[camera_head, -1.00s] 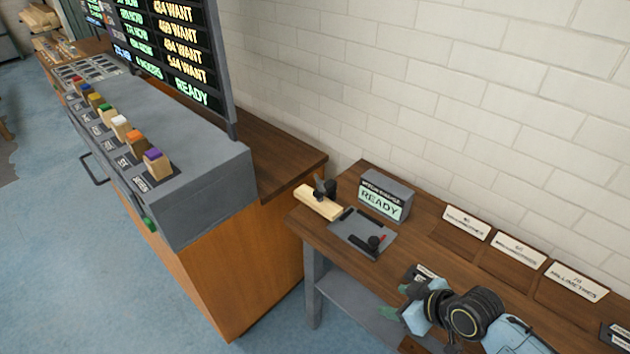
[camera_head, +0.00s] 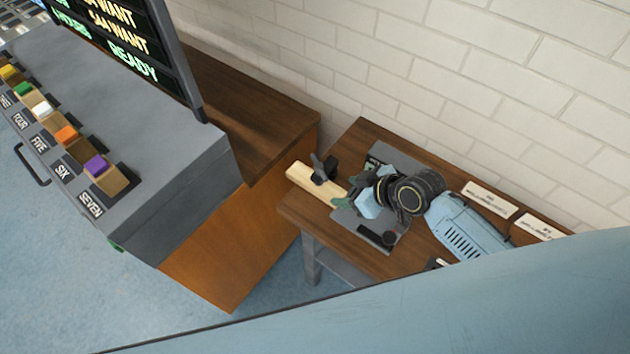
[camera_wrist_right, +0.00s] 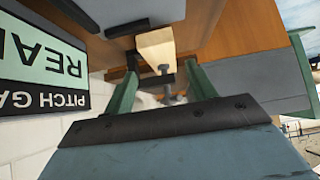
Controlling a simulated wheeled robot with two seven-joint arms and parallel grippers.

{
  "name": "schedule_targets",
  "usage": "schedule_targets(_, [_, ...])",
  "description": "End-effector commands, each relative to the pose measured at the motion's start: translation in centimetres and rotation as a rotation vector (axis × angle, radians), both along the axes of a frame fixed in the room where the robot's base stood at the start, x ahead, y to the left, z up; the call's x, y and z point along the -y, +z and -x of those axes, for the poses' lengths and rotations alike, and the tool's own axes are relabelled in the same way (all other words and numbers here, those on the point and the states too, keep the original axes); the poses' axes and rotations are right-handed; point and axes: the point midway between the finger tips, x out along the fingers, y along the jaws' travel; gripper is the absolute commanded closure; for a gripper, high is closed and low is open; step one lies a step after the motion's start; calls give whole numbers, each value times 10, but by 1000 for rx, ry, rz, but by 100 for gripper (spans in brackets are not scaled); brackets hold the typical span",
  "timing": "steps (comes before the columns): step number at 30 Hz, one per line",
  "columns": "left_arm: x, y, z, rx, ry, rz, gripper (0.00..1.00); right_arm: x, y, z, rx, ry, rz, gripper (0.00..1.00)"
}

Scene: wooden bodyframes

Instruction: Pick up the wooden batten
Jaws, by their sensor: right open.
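The wooden batten (camera_head: 308,182) is a pale block at the left end of the brown table, with a dark clamp-like piece (camera_head: 323,168) standing at it. My right gripper (camera_head: 350,194) is close to the batten's right end, coming from the right, with its green fingers towards it. In the right wrist view the batten (camera_wrist_right: 156,48) shows ahead, between the lines of the two open green fingers (camera_wrist_right: 162,74). Nothing is held between them. Whether a finger touches the batten I cannot tell. My left gripper is out of view.
A grey plate with a black device (camera_head: 376,236) lies below my right gripper. The READY sign (camera_wrist_right: 42,65) stands close by the fingers in the wrist view. A wooden cabinet (camera_head: 215,245) and a grey console (camera_head: 175,175) stand to the left, and a brick wall behind.

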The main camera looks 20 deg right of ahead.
Motion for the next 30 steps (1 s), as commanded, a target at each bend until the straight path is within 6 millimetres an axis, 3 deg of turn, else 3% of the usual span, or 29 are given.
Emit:
schedule_targets(11, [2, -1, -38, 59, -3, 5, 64, -19, -23, -22, -1, 0, -1, 44])
schedule_targets(18, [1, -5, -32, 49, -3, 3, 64, -31, -43, -39, -2, 0, 1, 44])
schedule_targets(27, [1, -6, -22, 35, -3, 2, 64, -33, -45, -41, 0, 1, 3, 44])
schedule_targets(30, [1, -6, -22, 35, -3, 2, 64, -33, -45, -41, -1, 0, 2, 57])
